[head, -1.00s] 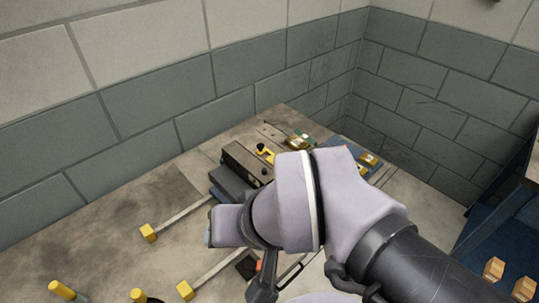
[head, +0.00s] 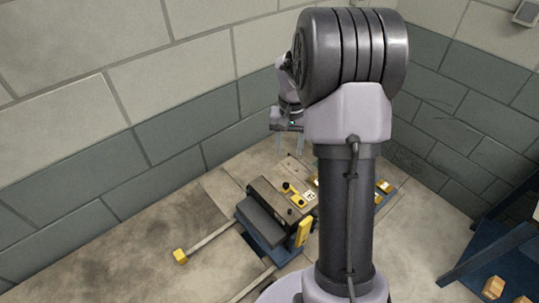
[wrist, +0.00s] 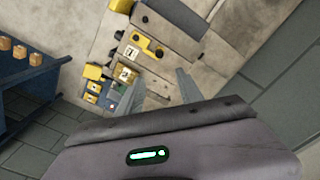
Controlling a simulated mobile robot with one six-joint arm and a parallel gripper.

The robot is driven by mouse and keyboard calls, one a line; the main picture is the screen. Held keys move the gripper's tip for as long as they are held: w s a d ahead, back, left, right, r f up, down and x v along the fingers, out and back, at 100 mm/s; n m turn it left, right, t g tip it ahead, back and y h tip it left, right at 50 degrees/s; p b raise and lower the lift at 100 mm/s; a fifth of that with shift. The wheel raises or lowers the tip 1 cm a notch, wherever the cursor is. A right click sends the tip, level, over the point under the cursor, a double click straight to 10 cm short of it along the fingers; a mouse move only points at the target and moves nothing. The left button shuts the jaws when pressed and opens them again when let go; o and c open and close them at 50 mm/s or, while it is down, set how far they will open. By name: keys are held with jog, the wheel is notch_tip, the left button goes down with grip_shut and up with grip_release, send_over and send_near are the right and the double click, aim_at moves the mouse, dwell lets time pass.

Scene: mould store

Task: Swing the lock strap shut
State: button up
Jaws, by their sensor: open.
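The mould (head: 262,215) is a dark grey block on a blue base, standing on a pale surface. A short yellow strap (head: 294,190) with black knobs lies on its top; it also shows in the wrist view (wrist: 146,44). I take this for the lock strap, but cannot tell whether it spans the mould's joint. A larger upright yellow piece (head: 304,231) is on the mould's near side. My gripper (head: 290,142) is above and behind the mould, fingers pointing down. In the wrist view its fingers (wrist: 162,92) are apart, with nothing between them, clear of the strap.
Several small yellow parts (wrist: 92,86) lie past the mould. A rail with a yellow end block (head: 180,256) reaches out to the left. Block walls close the back. A blue bench (head: 505,245) stands at right.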

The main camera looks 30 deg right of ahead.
aim_at(286, 184)
jog(key=f+b, duration=0.1)
jog(key=f, duration=0.7)
jog(key=f+b, duration=0.1)
jog(key=f, duration=0.7)
jog(key=shift+s+a+f+b, duration=0.1)
jog(key=shift+s+f+b, duration=0.15)
jog(key=shift+b, duration=0.1)
jog(key=shift+c, duration=0.4)
grip_shut()
